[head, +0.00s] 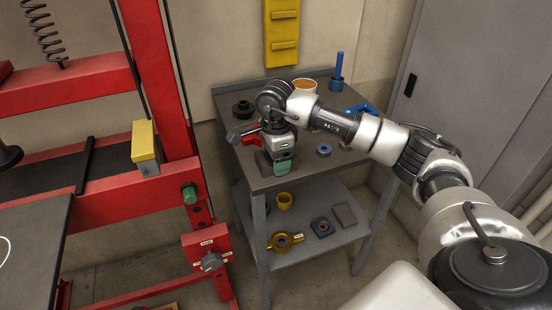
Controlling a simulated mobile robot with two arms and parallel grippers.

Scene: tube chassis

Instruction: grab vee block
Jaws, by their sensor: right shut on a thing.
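My right gripper (277,152) points down over the near left part of the small grey table's top. It is shut on a small grey-green block, which I take to be the vee block (264,163). The block is at the tabletop near its front edge. The gripper hides part of it, so I cannot tell whether it touches the top. My left gripper is not in view.
The table (310,165) also holds a black stepped part (243,109), a red-handled item close to the gripper, a blue ring (323,150) and a blue post (338,70). Its lower shelf holds several parts. A red press frame (165,80) stands at left.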

